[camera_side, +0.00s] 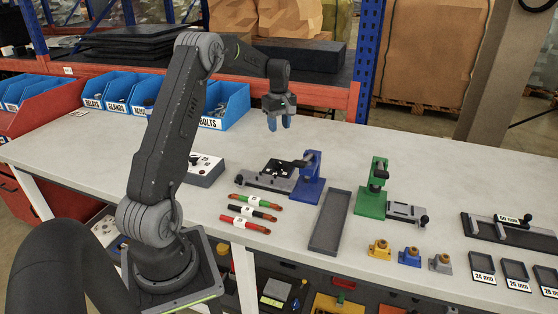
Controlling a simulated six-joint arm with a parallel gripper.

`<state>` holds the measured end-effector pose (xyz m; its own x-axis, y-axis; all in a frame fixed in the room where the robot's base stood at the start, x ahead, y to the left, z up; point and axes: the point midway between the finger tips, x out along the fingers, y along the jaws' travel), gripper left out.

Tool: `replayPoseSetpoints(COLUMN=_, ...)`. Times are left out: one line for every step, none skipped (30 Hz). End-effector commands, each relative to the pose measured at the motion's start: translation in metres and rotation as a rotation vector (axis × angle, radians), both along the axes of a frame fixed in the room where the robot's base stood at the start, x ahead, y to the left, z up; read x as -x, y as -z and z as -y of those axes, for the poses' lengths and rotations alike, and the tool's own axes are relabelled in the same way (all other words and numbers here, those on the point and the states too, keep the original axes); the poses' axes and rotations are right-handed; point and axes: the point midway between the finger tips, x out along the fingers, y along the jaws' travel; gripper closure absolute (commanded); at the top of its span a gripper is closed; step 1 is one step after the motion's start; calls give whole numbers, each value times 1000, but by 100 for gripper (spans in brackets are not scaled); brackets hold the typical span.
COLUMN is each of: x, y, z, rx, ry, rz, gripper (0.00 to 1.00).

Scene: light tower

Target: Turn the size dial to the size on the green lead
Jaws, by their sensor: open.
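A dark plate with small white marks (279,168) lies just left of the press. A grey box (204,172) with a white, marked top and a dark knob stands further left, partly behind my arm. I cannot tell for sure which one carries the size dial. The green lead (253,201) lies in front of the press with a white tag, too small to read.
A black lead (250,212) and a red lead (245,224) lie beside the green one. An empty grey tray (330,222), a green press (373,190) and small coloured blocks (409,255) stand to the right. Blue bins (222,105) line the back. The bench behind the green press is clear.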

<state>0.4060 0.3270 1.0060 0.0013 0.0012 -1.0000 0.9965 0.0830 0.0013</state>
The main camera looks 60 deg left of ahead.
Motion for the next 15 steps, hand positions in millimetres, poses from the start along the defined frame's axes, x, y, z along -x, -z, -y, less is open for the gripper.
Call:
replayPoseSetpoints(x=0, y=4, z=-2, rx=2, ry=-8, rz=-2, gripper=60)
replayPoseSetpoints(x=0, y=6, z=-2, rx=3, ry=-9, rz=-3, gripper=60)
replayPoseSetpoints(x=0, y=9, z=-2, rx=3, ry=-10, rz=-3, gripper=60)
replayPoseSetpoints(x=0, y=12, z=-2, rx=3, ry=-9, rz=-4, gripper=60)
replayPoseSetpoints(x=0, y=16, z=-2, rx=4, ry=-8, rz=-4, gripper=60)
replayPoseSetpoints(x=1, y=22, z=-2, rx=4, ry=-8, rz=-4, gripper=60)
replayPoseSetpoints(x=1, y=27, z=-1, rx=4, ry=-7, rz=-5, gripper=60)
replayPoseSetpoints(x=1, y=33, z=-1, rx=5, ry=-7, rz=-6, gripper=60)
replayPoseSetpoints(x=1, y=41, z=-1, rx=5, ry=-6, rz=-5, gripper=60)
replayPoseSetpoints(x=1, y=47, z=-1, rx=5, ry=-6, rz=-6, gripper=60)
replayPoseSetpoints(x=1, y=54, z=-1, rx=5, ry=-6, rz=-6, gripper=60)
replayPoseSetpoints(x=1, y=62, z=-1, rx=5, ry=-6, rz=-6, gripper=60)
replayPoseSetpoints(x=1, y=68, z=-1, rx=5, ry=-5, rz=-5, gripper=60)
replayPoseSetpoints(x=1, y=74, z=-1, rx=5, ry=-5, rz=-6, gripper=60)
replayPoseSetpoints(x=1, y=83, z=-1, rx=4, ry=-5, rz=-5, gripper=60)
